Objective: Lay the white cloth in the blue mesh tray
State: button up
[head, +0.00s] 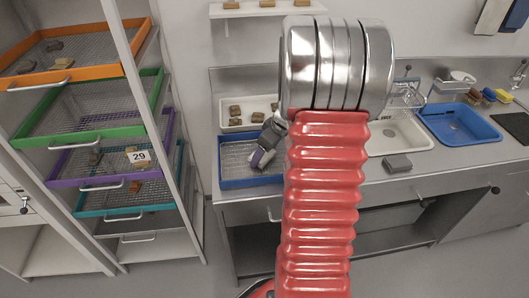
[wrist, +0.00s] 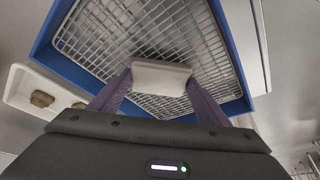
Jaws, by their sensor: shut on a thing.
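The white cloth (wrist: 160,78) is a small folded pad between the fingertips of my gripper (wrist: 159,84) in the wrist view. The gripper is shut on it. The blue mesh tray (wrist: 44,38) lies beyond the cloth in that view, with its wire grid behind it. In the head view the blue mesh tray (head: 234,184) stands on the counter at the left, and my gripper (head: 261,158) is over its right part. My arm hides the tray's right end there. Whether the cloth touches the mesh cannot be told.
A white tray (head: 246,124) with several sherds stands behind the blue one; it also shows in the wrist view (wrist: 18,86). A sink (head: 400,137), a blue basin (head: 460,124) and a grey block (head: 397,164) are to the right. A drawer rack (head: 117,60) stands left.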

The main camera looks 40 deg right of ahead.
jog(key=shift+f, duration=0.1)
jog(key=o, duration=1)
jog(key=v, duration=1.2)
jog(key=shift+w, duration=0.15)
jog(key=s+a+r, duration=0.1)
jog(key=a+r, duration=0.2)
jog(key=a, duration=0.6)
jog(key=a+r, duration=0.4)
jog(key=a, duration=0.6)
jog(key=s+a+m+t, duration=0.1)
jog(key=s+a+m, duration=0.1)
jog(key=s+a, duration=0.8)
jog(key=a, duration=0.4)
jog(key=shift+s+r+h, duration=0.2)
jog(key=shift+r+h, duration=0.15)
jog(key=shift+h, duration=0.05)
